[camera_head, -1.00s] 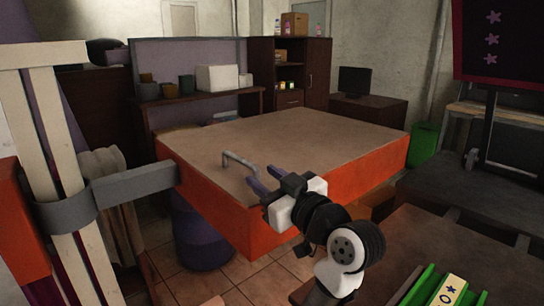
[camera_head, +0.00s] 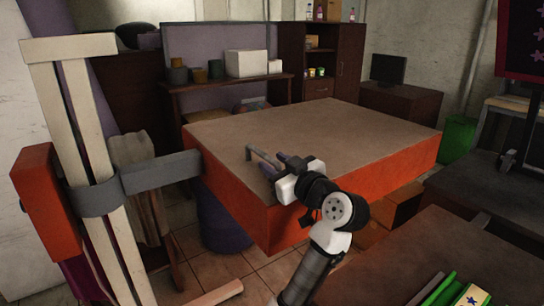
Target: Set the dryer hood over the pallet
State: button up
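The dryer hood looks to be the large orange box with a flat tan top (camera_head: 330,130), joined at its left corner by a grey arm to a post. A thin grey bar handle (camera_head: 258,153) stands on its top near the front left edge. My gripper (camera_head: 278,165), with two purple fingers, is at the near end of this handle. The fingers are spread apart with the handle's end close to or between them; I cannot tell whether they touch it. I cannot pick out the pallet with certainty.
A cream post (camera_head: 85,150) with a grey collar and an orange box (camera_head: 45,200) stands at left. A brown table (camera_head: 420,260) with green and yellow pieces is at lower right. Shelves (camera_head: 320,60) and a green bin (camera_head: 458,135) stand behind.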

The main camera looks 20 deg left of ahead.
jog(key=shift+x, duration=0.95)
jog(key=shift+c, duration=0.2)
grip_shut()
